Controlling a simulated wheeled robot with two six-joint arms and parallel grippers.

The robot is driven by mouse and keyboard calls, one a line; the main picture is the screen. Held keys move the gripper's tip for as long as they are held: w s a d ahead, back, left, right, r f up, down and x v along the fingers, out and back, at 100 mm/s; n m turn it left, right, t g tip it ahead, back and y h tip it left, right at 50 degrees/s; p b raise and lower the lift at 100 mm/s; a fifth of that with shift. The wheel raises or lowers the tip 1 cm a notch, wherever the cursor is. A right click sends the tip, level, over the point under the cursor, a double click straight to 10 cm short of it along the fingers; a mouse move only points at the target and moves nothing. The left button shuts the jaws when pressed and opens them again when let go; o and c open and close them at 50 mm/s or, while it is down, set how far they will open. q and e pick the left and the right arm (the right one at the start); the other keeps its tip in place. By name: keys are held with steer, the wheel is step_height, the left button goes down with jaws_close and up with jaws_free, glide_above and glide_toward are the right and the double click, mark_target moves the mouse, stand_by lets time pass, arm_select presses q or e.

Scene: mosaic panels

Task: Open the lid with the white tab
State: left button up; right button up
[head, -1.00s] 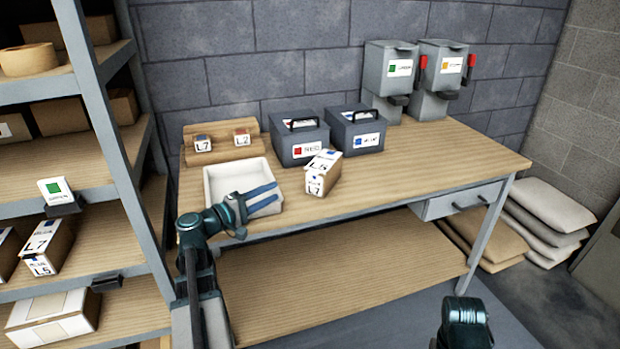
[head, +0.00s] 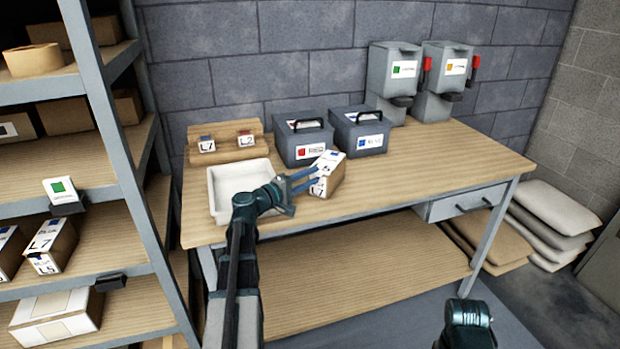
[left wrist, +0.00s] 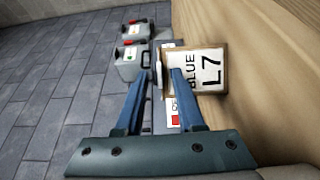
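Two grey boxes with black lid handles stand on the workbench: the red-labelled box (head: 287,153) and the blue-labelled box (head: 347,140). Each lid has a white patch by its handle; I cannot tell which is a white tab. A cardboard carton (head: 337,179) marked L7 sits in front of the red-labelled box; its L7 label face also shows in the left wrist view (left wrist: 208,72). In the left wrist view, one finger overlaps the carton; contact is unclear.
A white tray (head: 214,205) lies on the bench (head: 430,160) beneath my left arm. A wooden rack (head: 226,155) with small labelled blocks stands behind it. Two grey dispensers (head: 392,82) stand at the back right. Shelves (head: 120,190) rise at left. The bench's right part is clear.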

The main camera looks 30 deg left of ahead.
arm_select(q)
jaws_close()
stand_by(1.5)
